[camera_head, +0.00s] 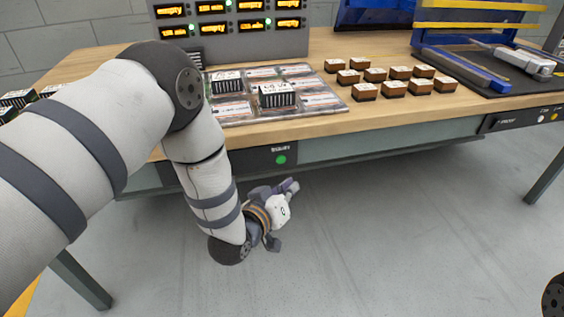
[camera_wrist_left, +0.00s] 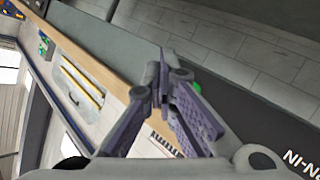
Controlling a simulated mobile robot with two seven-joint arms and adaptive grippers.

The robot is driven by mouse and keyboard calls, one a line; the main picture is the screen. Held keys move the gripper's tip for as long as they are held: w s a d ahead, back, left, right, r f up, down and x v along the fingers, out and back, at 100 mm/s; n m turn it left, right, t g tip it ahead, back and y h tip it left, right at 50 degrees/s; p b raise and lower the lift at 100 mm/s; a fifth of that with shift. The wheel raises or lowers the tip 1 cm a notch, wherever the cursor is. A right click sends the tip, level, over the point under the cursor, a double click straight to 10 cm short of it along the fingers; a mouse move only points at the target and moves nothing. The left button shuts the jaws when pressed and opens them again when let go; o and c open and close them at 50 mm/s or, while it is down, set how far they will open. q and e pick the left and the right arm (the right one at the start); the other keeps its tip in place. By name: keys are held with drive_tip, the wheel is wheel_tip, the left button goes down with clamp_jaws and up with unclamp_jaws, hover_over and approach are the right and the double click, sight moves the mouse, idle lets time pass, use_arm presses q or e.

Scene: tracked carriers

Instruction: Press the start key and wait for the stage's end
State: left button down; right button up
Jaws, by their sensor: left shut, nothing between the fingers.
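A dark key panel on the table's front edge carries a green round key (camera_head: 281,159); its small label is hard to read. A second dark panel (camera_head: 520,120) on the edge at the right has a white and a yellow key. My left gripper (camera_head: 291,186) is below the table edge, in front of and a little lower than the green key, apart from it. Its fingers are shut and empty, as the left wrist view (camera_wrist_left: 163,72) also shows. My right gripper is out of view.
A display unit (camera_head: 232,40) at the back shows lit orange readouts, several reading "empty", with green lamps. A tray (camera_head: 330,104) holds labelled carriers. Several brown-and-white blocks (camera_head: 365,91) stand beside it. A blue-and-yellow frame (camera_head: 470,65) stands at right. The floor before the table is clear.

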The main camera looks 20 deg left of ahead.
sight(281, 160)
use_arm(q)
drive_tip(key=shift+w+a+b, duration=0.35)
drive_tip(key=shift+w+a, duration=0.45)
drive_tip(key=shift+w, duration=0.35)
drive_tip(key=shift+w+a+b, duration=0.3)
drive_tip(key=shift+w+a, duration=0.45)
drive_tip(key=shift+w, duration=0.35)
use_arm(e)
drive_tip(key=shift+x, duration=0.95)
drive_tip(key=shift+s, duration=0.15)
use_arm(q)
drive_tip(key=shift+w+a, duration=0.25)
drive_tip(key=shift+w, duration=0.1)
drive_tip(key=shift+w+a, duration=0.2)
drive_tip(key=shift+w, duration=0.15)
drive_tip(key=shift+s+d, duration=0.45)
drive_tip(key=shift+s, duration=0.25)
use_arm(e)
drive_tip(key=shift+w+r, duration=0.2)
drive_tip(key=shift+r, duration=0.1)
use_arm(q)
drive_tip(key=shift+p, duration=0.3)
